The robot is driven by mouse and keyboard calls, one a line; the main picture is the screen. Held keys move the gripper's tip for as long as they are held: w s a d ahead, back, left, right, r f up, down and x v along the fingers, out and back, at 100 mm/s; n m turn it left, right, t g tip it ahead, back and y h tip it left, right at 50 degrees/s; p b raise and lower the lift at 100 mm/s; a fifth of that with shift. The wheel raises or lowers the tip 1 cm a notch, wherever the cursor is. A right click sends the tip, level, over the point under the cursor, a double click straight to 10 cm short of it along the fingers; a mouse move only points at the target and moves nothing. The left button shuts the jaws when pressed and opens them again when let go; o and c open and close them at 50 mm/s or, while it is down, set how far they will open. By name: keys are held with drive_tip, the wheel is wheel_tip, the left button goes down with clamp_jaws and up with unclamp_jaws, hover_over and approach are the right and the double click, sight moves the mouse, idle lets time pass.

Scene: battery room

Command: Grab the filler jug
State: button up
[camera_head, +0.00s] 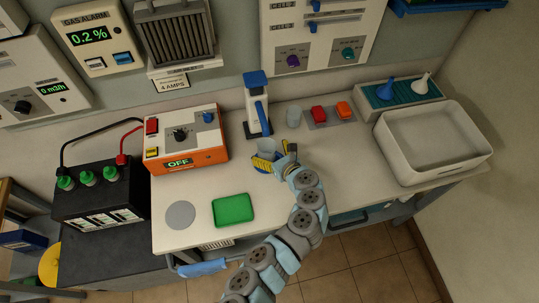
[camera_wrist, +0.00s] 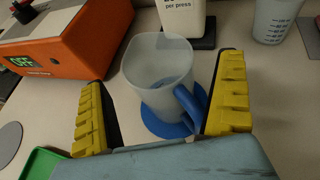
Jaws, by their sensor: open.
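The filler jug (camera_wrist: 158,75) is a translucent grey cup with a blue handle (camera_wrist: 190,104). It stands upright on a blue round spot (camera_wrist: 166,124) on the bench. In the head view the jug (camera_head: 267,149) shows small at my gripper, partly hidden by it. My gripper (camera_wrist: 163,105) is open, with yellow ridged fingers on the left and right of the jug. The right finger is close to the handle; I cannot tell whether it touches. The left finger stands apart from the jug wall.
A white and blue dispenser (camera_head: 257,105) stands behind the jug. A graduated beaker (camera_head: 294,116) is to its right. An orange charger box (camera_head: 187,140) stands left, a green tray (camera_head: 233,209) front left. A grey basin (camera_head: 432,165) is at the right. The bench front between tray and basin is mostly clear.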

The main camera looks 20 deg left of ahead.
sight(263, 140)
drive_tip(key=shift+x, duration=1)
drive_tip(key=shift+c, duration=0.3)
drive_tip(key=c, duration=1.2)
drive_tip(key=shift+r, duration=0.2)
drive_tip(key=shift+r, duration=1.35)
drive_tip(key=shift+s+d+r+b, duration=0.1)
drive_tip(key=shift+s+d+b, duration=0.15)
drive_tip(key=shift+s+d, duration=1.85)
drive_tip(key=shift+s+d+r+b, duration=0.1)
drive_tip(key=shift+s+d+b, duration=0.15)
drive_tip(key=shift+s+d, duration=1.8)
drive_tip(key=shift+s+d+b, duration=0.25)
drive_tip(key=shift+s+d, duration=0.85)
drive_tip(key=shift+d, duration=1.95)
